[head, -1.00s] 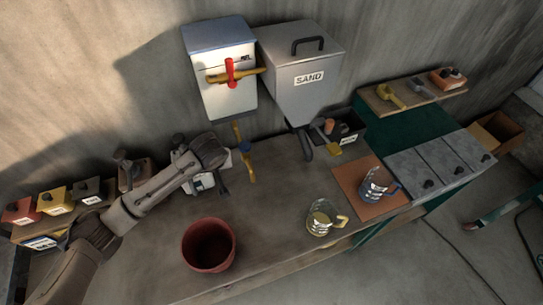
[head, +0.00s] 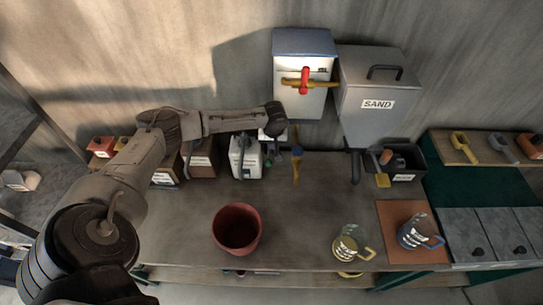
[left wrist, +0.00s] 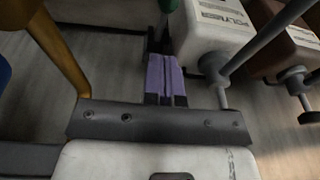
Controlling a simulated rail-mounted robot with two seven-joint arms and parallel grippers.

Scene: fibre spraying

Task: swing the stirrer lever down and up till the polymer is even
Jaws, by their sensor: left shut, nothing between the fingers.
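A white jug labelled polymer (head: 245,160) stands at the back of the bench; its label shows in the left wrist view (left wrist: 222,15). A dark grey rod (left wrist: 258,42) runs down across its front. A yellow bar (head: 296,168) with a blue part stands to the right of the jug. A similar yellow bar (left wrist: 58,48) shows close up in the left wrist view. I cannot tell for sure which is the stirrer lever. My left gripper (head: 269,155) is between jug and yellow bar, partly hidden by its wrist. Its purple fingers (left wrist: 166,80) are shut and empty. The polymer's evenness cannot be seen.
A dark red bucket (head: 238,228) stands at the front of the bench. A yellow-marked jug (head: 350,245) and a blue-marked jug (head: 415,235) are to the right. A grey sand hopper (head: 372,105) hangs behind. The bench middle is clear.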

